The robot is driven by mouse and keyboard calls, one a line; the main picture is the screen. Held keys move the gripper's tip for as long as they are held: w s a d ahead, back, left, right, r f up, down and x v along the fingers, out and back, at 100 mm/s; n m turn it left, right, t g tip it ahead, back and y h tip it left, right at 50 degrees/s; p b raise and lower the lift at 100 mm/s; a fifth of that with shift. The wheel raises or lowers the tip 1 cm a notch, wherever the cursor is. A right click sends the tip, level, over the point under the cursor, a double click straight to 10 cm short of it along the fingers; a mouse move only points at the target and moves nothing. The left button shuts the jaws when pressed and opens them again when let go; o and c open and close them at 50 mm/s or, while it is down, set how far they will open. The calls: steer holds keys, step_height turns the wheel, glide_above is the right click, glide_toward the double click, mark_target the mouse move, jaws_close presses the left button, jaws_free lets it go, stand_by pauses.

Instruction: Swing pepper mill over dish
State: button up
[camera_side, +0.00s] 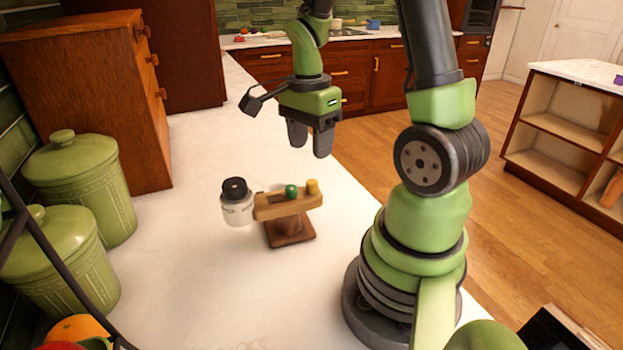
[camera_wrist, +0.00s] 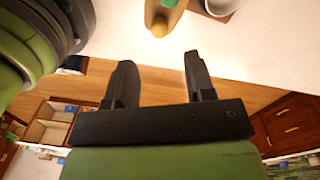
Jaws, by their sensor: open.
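A white jar with a black cap and dark lettering (camera_side: 237,208), which looks like the pepper mill, is at the left end of a wooden bar (camera_side: 265,209). The bar sits on a dark brown base (camera_side: 290,232) on the white counter. A green knob (camera_side: 291,190) and a yellow knob (camera_side: 313,187) stand on the bar's right part. The yellow knob also shows in the wrist view (camera_wrist: 160,28). I cannot make out a dish clearly. My gripper (camera_side: 309,143) is open and empty, above the counter and apart from the bar; its fingers show in the wrist view (camera_wrist: 158,65).
Two green lidded canisters (camera_side: 82,182) (camera_side: 62,262) stand at the left, with fruit (camera_side: 78,328) in front. A wooden drawer cabinet (camera_side: 92,95) is behind them. The counter (camera_side: 200,290) is clear in front of the bar; its right edge drops to the floor.

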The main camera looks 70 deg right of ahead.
mark_target(311, 182)
step_height(311, 182, down, 8)
steer(key=shift+s+a, duration=0.1)
steer(key=shift+s, duration=0.05)
stand_by(0.3)
jaws_close()
